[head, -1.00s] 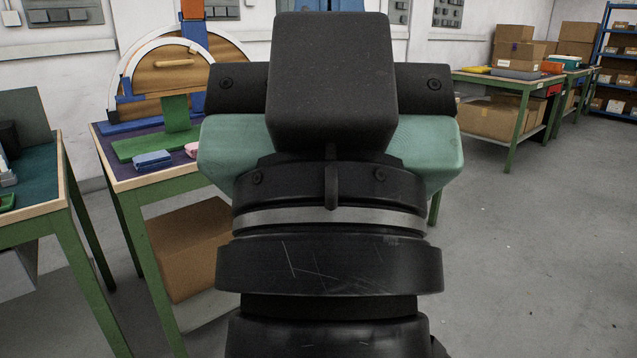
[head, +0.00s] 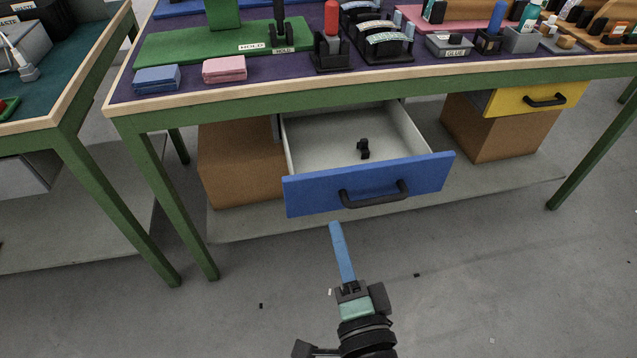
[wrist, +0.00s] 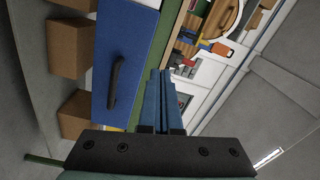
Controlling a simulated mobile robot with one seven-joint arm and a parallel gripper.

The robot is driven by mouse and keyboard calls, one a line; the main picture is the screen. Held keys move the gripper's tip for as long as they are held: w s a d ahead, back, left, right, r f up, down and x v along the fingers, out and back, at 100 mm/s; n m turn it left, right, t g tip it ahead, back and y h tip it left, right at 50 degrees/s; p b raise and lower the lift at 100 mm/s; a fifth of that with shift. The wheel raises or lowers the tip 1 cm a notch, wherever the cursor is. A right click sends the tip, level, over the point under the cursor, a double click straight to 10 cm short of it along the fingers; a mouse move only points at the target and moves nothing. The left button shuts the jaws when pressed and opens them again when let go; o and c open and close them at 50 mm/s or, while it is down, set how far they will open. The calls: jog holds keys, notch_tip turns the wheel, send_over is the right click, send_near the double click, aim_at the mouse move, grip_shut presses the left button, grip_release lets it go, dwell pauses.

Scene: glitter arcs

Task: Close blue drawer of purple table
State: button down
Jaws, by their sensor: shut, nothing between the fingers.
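The blue drawer (head: 310,193) of the purple table (head: 113,91) is pulled well open. Its front has a black bar handle (head: 375,195), and a small black object (head: 363,148) lies inside on the pale floor. My gripper (head: 335,224) is shut and empty, its blue fingers just in front of and below the drawer front, apart from the handle in the head view. In the wrist view the shut fingers (wrist: 160,75) point forward, with the blue drawer front (wrist: 130,45) and its handle (wrist: 115,85) to their left.
A yellow drawer (head: 535,98) with a black handle is at the right under the table. Cardboard boxes (head: 240,165) stand on the lower shelf. Green legs (head: 175,205) flank the table's left end. Another table (head: 85,70) is at the left.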

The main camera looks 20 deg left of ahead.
notch_tip(320, 180, down, 3)
jog(key=s+m, duration=0.2)
send_near(313, 184)
jog(key=shift+m, duration=0.3)
jog(key=x, duration=0.6)
jog(key=shift+w+a, duration=0.2)
jog(key=shift+w, duration=0.15)
